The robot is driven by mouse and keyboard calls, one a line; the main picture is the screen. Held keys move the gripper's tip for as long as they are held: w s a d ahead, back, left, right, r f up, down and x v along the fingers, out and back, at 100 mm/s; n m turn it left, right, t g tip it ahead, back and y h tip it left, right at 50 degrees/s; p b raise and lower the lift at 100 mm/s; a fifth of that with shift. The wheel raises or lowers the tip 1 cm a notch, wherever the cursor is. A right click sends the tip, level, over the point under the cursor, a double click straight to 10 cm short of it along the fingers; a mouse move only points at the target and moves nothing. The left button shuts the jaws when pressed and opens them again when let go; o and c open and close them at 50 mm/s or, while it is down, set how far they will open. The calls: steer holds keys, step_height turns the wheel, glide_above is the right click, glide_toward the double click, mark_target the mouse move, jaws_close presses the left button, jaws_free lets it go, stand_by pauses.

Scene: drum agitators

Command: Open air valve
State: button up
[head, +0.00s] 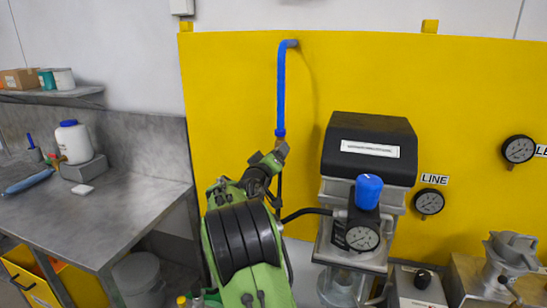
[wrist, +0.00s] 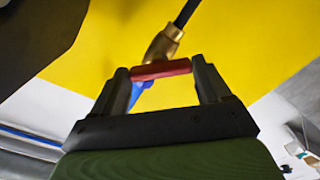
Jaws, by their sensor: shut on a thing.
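The air valve has a brass body (wrist: 163,45) and a red lever handle (wrist: 160,70), seen in the wrist view. A dark hose (wrist: 186,12) runs from the brass body. My gripper (wrist: 162,66) is shut on the red handle, which lies crosswise between its two dark fingers. A bit of blue pipe shows behind the handle. In the head view, my gripper (head: 268,168) is at the lower end of the vertical blue pipe (head: 281,95) on the yellow panel. My arm hides most of the valve there.
A black-topped unit with a blue knob (head: 369,188) and a gauge (head: 362,238) stands close right of my arm. More gauges (head: 429,202) sit on the yellow panel (head: 230,75). A steel bench (head: 75,215) with a white bottle (head: 73,142) is at left.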

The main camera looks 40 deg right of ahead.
steer(key=shift+n+p, duration=1.8)
steer(key=shift+n, duration=3)
steer(key=shift+f, duration=0.1)
steer(key=o, duration=1)
steer(key=shift+a, duration=0.15)
steer(key=b+v, duration=0.3)
steer(key=v, duration=1.2)
steer(key=shift+s+a, duration=0.2)
steer(key=shift+a, duration=0.05)
